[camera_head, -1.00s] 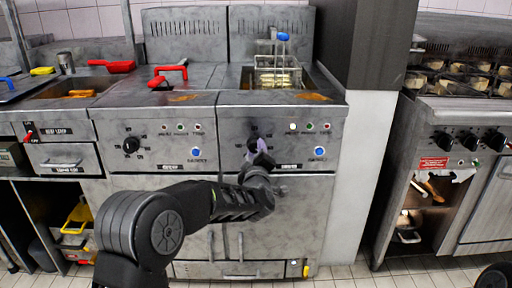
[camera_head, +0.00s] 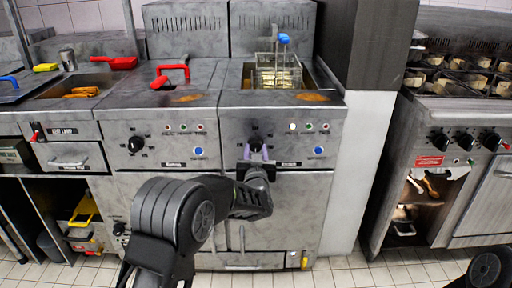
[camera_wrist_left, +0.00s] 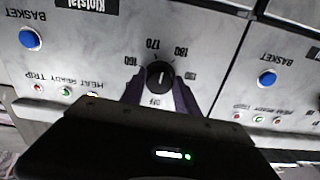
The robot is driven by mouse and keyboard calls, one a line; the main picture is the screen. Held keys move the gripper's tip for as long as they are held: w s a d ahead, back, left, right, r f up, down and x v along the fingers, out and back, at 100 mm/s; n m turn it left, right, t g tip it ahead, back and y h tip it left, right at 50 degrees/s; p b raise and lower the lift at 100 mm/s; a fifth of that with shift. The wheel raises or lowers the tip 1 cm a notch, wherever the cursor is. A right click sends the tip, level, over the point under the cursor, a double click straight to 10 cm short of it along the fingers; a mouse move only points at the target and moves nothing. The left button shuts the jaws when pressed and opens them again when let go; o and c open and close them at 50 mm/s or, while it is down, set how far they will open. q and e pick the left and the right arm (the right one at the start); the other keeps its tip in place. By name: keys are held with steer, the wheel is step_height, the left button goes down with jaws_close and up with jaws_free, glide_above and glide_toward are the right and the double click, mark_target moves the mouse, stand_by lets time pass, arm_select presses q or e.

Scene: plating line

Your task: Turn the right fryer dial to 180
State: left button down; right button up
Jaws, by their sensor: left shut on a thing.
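The right fryer's dial (camera_head: 255,142) is a black knob on the grey right fryer panel (camera_head: 290,128). My left gripper (camera_head: 256,150) reaches up to it from below, its purple fingers on either side of the knob. In the left wrist view, the dial (camera_wrist_left: 160,75) sits between the fingertips of the left gripper (camera_wrist_left: 160,88), which is shut on it. Marks 160, 170, 180, 190 and OFF show around the dial. I cannot tell for sure which mark its pointer meets. My right gripper is out of view.
The left fryer's dial (camera_head: 136,144) is to the left on the neighbouring panel. A blue button (camera_head: 318,150) and small lamps sit right of the dial. A frying basket (camera_head: 278,76) hangs in the right fryer's well above. The floor in front is mostly clear.

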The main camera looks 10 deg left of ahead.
arm_select(q)
steer(key=m+p, duration=0.2)
steer(key=m, duration=0.3)
steer(key=shift+f, duration=0.1)
stand_by(0.3)
steer(key=c, duration=0.9)
jaws_free()
steer(key=shift+a, duration=0.1)
steer(key=p+v, duration=0.1)
steer(key=v, duration=0.7)
steer(key=shift+w, duration=0.1)
